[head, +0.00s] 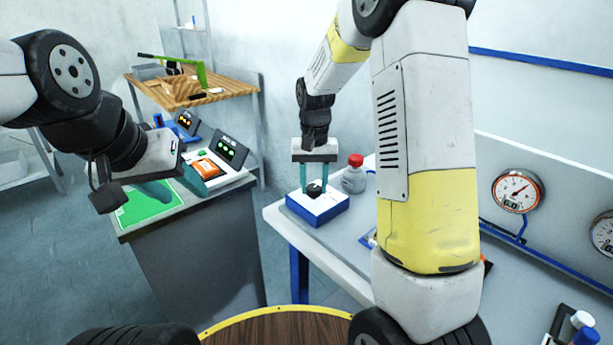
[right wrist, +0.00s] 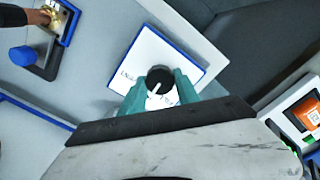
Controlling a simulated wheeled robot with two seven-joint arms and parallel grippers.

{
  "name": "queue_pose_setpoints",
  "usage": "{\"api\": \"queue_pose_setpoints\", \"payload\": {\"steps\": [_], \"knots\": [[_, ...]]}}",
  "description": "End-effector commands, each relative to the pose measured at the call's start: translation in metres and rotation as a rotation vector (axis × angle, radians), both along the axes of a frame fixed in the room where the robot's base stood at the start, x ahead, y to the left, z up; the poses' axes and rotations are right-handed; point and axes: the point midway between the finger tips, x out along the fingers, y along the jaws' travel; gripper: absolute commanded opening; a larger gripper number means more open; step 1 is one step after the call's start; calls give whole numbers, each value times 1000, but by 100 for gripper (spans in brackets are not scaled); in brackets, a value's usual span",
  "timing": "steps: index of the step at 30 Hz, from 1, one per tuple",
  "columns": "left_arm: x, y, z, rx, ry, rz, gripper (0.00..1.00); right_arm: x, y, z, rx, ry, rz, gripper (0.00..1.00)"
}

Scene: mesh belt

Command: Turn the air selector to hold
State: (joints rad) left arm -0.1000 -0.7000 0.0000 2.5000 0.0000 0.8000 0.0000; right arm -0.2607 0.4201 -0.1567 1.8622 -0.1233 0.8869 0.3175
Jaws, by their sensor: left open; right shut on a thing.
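The air selector (head: 318,205) is a blue box with a white top on the bench at centre. Its black round knob (head: 315,187) stands on the white face; in the right wrist view the knob (right wrist: 160,80) shows a white pointer line slanting to the lower left. My right gripper (head: 316,184) comes down from above and is shut on the knob, with a teal finger on each side. Lettering on the face is partly hidden by the fingers and too small to read fully. My left gripper (head: 178,187) is open and empty over the grey cabinet at left.
A grey bottle with a red cap (head: 354,174) stands just behind the selector. Gauges (head: 517,190) hang on the wall at right. A wooden table (head: 195,87) stands behind.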

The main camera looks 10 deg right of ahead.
Motion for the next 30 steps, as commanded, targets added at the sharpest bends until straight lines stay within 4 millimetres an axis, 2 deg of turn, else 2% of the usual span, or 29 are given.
{"api": "queue_pose_setpoints", "payload": {"steps": [9, 21, 22, 24, 30], "knots": [[0, 0, 0, 0, 0, 0, 48, 1, 0, 1, 1, -2, -75, 0], [0, 0, 0, 0, 0, 0, 48, 1, 0, 1, 1, -3, -80, 0], [0, 0, 0, 0, 0, 0, 48, 1, 0, 1, 1, -3, -79, 44], [0, 0, 0, 0, 0, 0, 48, 1, 0, 1, 1, -2, -79, 57], [0, 0, 0, 0, 0, 0, 48, 0, 0, 0, 1, -1, -79, 59]]}}
